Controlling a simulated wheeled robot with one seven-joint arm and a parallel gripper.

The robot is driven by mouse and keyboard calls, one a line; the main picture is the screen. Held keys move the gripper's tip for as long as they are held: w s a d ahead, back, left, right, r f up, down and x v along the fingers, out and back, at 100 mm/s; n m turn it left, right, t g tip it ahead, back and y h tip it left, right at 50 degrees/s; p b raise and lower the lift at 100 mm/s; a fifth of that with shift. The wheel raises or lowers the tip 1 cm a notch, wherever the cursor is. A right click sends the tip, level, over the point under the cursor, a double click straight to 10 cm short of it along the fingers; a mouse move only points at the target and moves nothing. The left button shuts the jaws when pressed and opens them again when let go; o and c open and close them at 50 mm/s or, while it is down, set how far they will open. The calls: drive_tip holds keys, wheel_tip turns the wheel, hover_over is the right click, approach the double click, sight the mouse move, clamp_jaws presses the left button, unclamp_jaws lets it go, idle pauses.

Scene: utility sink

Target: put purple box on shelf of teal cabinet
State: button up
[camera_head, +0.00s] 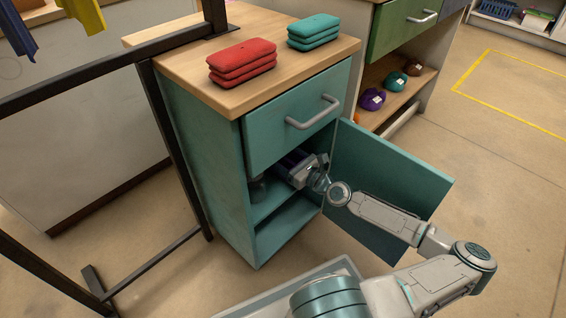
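The teal cabinet (205,150) stands with its lower door (385,180) swung open to the right and its top drawer shut. My gripper (290,165) reaches through the door opening into the upper compartment, above the inner shelf (272,201). A small part of the purple box (291,158) shows at the gripper's far end, under the drawer. The fingertips are hidden in shadow inside the cabinet, so I cannot tell whether they grip the box or whether it touches the shelf.
A dark object (257,189) stands on the shelf at the left. Stacked red cases (242,62) and teal cases (313,31) lie on the wooden top. A black metal frame (175,150) stands close on the left. Open floor lies to the right.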

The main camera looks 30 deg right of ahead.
drive_tip(key=shift+d+f, duration=0.1)
drive_tip(key=shift+f, duration=0.1)
drive_tip(key=o, duration=1.1)
drive_tip(key=shift+r, duration=0.2)
drive_tip(key=p+v, duration=0.1)
drive_tip(key=v, duration=1.1)
